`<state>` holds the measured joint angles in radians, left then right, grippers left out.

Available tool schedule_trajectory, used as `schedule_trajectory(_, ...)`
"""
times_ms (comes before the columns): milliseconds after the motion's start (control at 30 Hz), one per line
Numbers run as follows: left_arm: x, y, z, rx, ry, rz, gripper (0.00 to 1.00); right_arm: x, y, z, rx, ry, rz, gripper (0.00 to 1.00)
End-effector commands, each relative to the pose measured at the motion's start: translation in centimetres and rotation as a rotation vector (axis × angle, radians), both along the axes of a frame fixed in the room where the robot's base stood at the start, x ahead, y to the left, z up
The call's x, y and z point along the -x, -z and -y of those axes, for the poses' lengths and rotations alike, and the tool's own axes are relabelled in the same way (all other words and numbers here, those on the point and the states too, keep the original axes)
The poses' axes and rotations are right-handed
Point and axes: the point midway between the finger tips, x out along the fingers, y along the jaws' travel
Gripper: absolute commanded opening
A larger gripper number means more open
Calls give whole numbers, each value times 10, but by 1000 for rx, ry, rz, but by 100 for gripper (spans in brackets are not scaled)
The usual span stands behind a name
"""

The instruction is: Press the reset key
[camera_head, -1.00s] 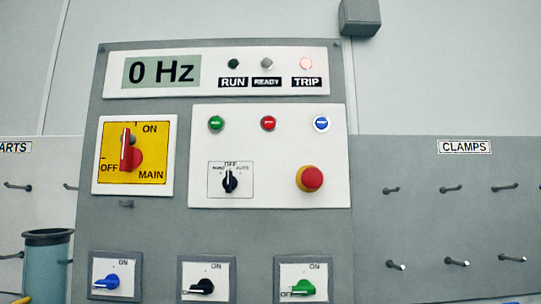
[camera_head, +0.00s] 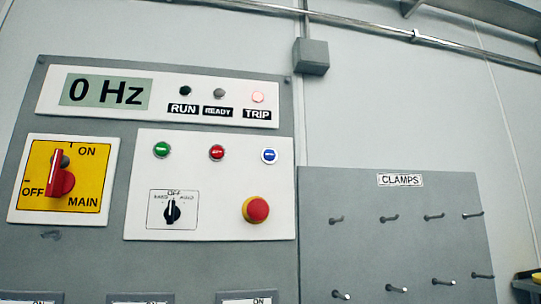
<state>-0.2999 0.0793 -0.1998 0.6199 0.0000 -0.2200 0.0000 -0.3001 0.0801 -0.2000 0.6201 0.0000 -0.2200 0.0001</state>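The blue button (camera_head: 269,156), probably the reset key though its lettering is too small to read, sits at the upper right of the white button plate (camera_head: 210,225). A red button (camera_head: 216,153) and a green button (camera_head: 162,150) are in the same row to its left. The display (camera_head: 107,91) reads 0 Hz. The TRIP lamp (camera_head: 258,97) glows pale red; the RUN lamp (camera_head: 185,91) and READY lamp (camera_head: 219,94) look dark. Neither of my grippers is in view.
A red emergency stop (camera_head: 258,209) is below the blue button, with a black selector (camera_head: 172,211) to its left. The red main switch (camera_head: 60,179) stands upright on a yellow plate. A CLAMPS pegboard (camera_head: 400,235) with protruding hooks is to the right.

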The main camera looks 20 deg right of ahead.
Motion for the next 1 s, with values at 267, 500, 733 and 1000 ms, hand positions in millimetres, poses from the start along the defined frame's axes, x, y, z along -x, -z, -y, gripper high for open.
schedule_trajectory(267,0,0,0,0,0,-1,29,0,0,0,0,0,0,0)
schedule_trajectory(500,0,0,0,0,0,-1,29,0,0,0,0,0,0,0)
schedule_trajectory(733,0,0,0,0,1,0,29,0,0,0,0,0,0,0)
schedule_trajectory(1000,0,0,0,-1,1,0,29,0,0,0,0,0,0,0)
